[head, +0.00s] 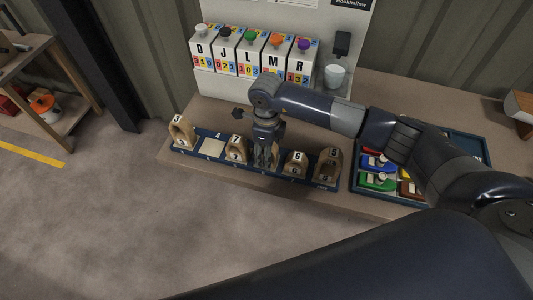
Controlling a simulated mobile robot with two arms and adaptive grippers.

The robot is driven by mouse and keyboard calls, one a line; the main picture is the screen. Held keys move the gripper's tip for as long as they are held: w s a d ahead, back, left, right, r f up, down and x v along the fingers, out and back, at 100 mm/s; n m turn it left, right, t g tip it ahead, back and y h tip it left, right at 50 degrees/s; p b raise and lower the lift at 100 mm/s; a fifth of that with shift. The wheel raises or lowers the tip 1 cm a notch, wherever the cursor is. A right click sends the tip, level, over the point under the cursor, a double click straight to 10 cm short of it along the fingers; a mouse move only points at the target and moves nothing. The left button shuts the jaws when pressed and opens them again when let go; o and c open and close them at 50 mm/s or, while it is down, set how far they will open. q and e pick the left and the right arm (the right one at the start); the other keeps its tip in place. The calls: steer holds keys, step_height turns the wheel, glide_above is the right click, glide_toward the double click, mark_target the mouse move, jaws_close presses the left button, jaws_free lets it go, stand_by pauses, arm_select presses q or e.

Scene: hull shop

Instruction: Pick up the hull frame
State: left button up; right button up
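Several wooden, arch-shaped hull frames stand upright in a dark blue rack (215,171) on the bench. One (181,131) is at the left end. A frame marked 7 (237,148) stands just left of my gripper. A frame marked 6 (295,164) and a taller one (328,166) stand to its right. My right gripper (265,160) points down into the middle of the rack, between the 7 and the 6. Its fingers hide that place. I cannot tell whether they hold a frame. My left gripper is not in view.
A pale empty-looking place (211,146) lies in the rack near the left end. White lettered boxes (245,55) with coloured knobs stand behind. A blue tray (357,181) with colourful toy boats is at the right. A white cup (335,76) is fixed at the back panel.

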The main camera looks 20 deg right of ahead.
steer(key=shift+r, duration=0.1)
steer(key=c, duration=1.2)
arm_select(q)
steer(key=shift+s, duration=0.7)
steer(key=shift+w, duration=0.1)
arm_select(e)
steer(key=shift+r+b, duration=0.35)
steer(key=shift+r, duration=0.1)
step_height(320, 180, up, 3)
steer(key=shift+f+b, duration=0.2)
steer(key=shift+b, duration=0.6)
arm_select(q)
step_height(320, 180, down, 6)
steer(key=b, duration=0.3)
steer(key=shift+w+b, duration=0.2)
steer(key=shift+b, duration=0.2)
arm_select(e)
steer(key=s+a, duration=0.2)
steer(key=s, duration=0.5)
steer(key=s+a+r, duration=0.1)
steer(key=s+a, duration=0.2)
steer(key=s, duration=0.5)
steer(key=shift+s+r, duration=0.15)
steer(key=shift+r, duration=0.1)
steer(key=shift+a, duration=0.1)
arm_select(q)
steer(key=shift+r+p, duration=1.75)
steer(key=shift+p, duration=0.1)
arm_select(e)
step_height(320, 180, up, 7)
